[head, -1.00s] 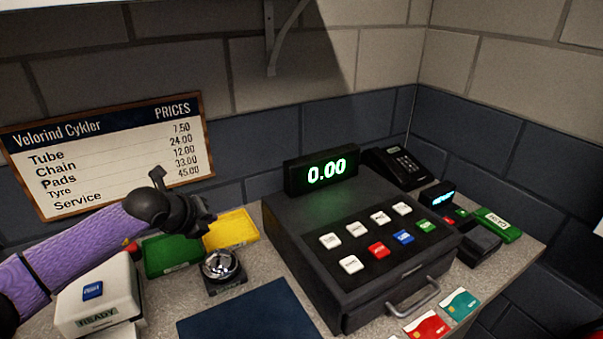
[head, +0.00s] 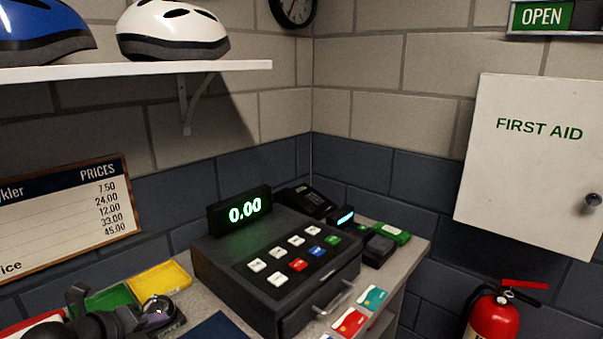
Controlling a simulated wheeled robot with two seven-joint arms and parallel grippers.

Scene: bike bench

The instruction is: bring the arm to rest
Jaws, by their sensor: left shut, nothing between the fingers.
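My left gripper (head: 128,322) is at the lower left of the head view, dark and shut, with nothing seen in it. It is in front of the green tray (head: 108,299) and close to the silver bell (head: 159,309) in the picture; I cannot tell whether it touches either. Most of my left arm is outside the picture. My right gripper is not in view.
The black cash register (head: 290,310) reads 0.00 on the counter. A yellow tray (head: 160,280), cards (head: 350,321), a card terminal (head: 378,250) and a phone (head: 306,201) stand around it. A fire extinguisher (head: 493,318) and first aid cabinet (head: 530,165) are at right.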

